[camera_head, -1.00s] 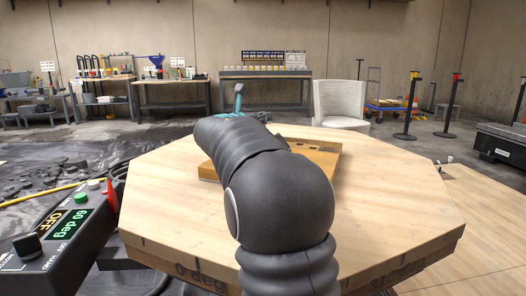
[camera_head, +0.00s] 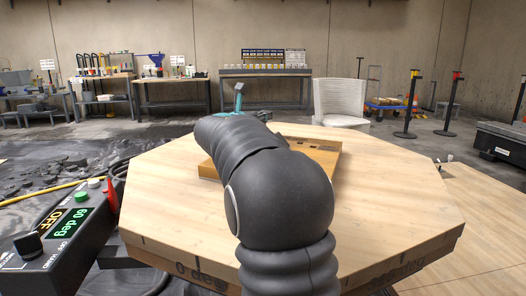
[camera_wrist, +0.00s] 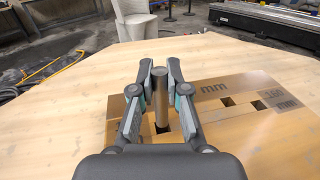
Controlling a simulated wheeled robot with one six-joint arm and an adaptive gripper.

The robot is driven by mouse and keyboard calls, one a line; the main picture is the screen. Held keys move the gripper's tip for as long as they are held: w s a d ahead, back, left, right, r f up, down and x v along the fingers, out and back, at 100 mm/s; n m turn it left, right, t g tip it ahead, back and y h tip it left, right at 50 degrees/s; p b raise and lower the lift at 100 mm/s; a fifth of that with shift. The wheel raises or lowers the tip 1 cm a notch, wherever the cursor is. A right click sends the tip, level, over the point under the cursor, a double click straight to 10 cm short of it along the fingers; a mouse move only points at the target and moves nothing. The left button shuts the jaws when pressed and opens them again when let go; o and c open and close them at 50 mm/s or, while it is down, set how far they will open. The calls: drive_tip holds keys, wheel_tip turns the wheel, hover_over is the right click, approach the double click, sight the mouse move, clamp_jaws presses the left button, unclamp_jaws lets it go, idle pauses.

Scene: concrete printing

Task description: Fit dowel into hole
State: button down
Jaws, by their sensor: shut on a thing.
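My gripper (camera_wrist: 160,77) is shut on a dowel in the wrist view. The dowel (camera_wrist: 161,110) is a slim grey-brown cylinder held upright between the fingers. Below it is a flat wooden board (camera_wrist: 230,92) with dark square holes and printed "mm" marks. The dowel's lower end is over the left part of the board, close to a dark hole (camera_wrist: 188,126). I cannot tell whether it is in a hole or above it. In the head view the board (camera_head: 325,157) is partly hidden behind my arm, which also hides the dowel and fingers.
The board lies on a large pale wooden table (camera_head: 170,215) with free room around it. A control box (camera_head: 65,235) reading "60 deg" and "OFF" stands at the left. A white chair (camera_head: 340,102) is beyond the table. Workbenches line the back wall.

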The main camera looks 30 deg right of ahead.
drive_tip(key=shift+f+b, duration=1.25)
drive_tip(key=shift+f, duration=0.45)
drive_tip(key=shift+r, duration=0.15)
drive_tip(key=shift+r+p, duration=1.65)
drive_tip(key=shift+p, duration=0.05)
drive_tip(key=shift+a, duration=0.1)
drive_tip(key=shift+f, duration=0.25)
drive_tip(key=shift+f+b, duration=0.35)
drive_tip(key=shift+f+b, duration=0.9)
drive_tip(key=shift+f, duration=0.3)
drive_tip(key=shift+r, duration=0.1)
drive_tip(key=shift+r+p, duration=1.65)
drive_tip(key=shift+r, duration=0.05)
